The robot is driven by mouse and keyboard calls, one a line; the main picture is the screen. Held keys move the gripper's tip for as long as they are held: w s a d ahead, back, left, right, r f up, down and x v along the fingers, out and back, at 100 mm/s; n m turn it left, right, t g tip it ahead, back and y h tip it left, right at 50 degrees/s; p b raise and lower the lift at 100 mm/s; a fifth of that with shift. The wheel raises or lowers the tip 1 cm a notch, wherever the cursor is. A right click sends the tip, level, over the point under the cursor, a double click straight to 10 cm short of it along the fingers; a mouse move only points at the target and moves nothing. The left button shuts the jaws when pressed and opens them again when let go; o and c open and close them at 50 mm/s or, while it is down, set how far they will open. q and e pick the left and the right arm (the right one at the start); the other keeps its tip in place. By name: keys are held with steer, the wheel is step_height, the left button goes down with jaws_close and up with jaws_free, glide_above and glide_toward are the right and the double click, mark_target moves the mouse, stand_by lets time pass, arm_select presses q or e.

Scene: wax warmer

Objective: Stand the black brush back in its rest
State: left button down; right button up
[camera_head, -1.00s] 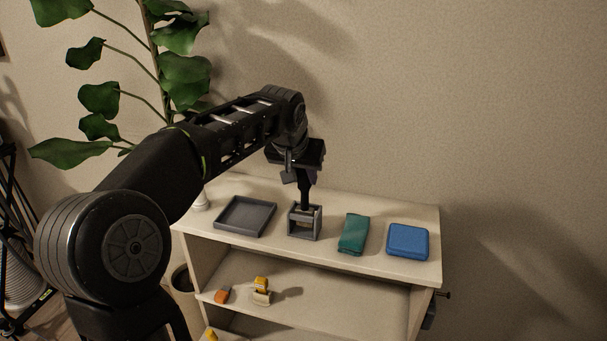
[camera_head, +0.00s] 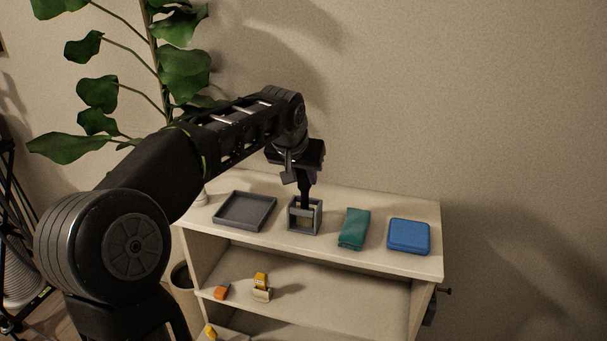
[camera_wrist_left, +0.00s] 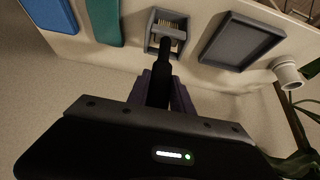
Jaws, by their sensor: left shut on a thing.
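The black brush (camera_head: 304,196) is upright in my left gripper (camera_head: 304,177), its handle between the fingers and its lower end with pale bristles inside the grey rest (camera_head: 291,222). The rest is an open, box-like frame on the shelf top. In the left wrist view the brush handle (camera_wrist_left: 163,62) runs from the left gripper (camera_wrist_left: 163,84) to the rest (camera_wrist_left: 151,33), and bristles show inside the frame. Whether the bristles touch the bottom of the rest cannot be told. My right gripper is not in view.
A grey tray (camera_head: 232,226) lies left of the rest. A teal folded cloth (camera_head: 354,229) and a blue box-like item (camera_head: 409,236) lie to its right. Small orange and yellow things (camera_head: 262,281) sit on the lower shelf. A wall stands behind, a plant at left.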

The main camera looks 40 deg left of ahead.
arm_select(q)
steer(key=c, duration=1.1)
jaws_free()
steer(key=shift+o, duration=0.2)
steer(key=shift+r, duration=0.1)
steer(key=p+v, duration=0.3)
steer(key=v, duration=0.5)
stand_by(0.5)
stand_by(0.3)
steer(key=v, duration=0.7)
steer(key=shift+s+r, duration=0.25)
steer(key=shift+d, duration=0.1)
stand_by(0.9)
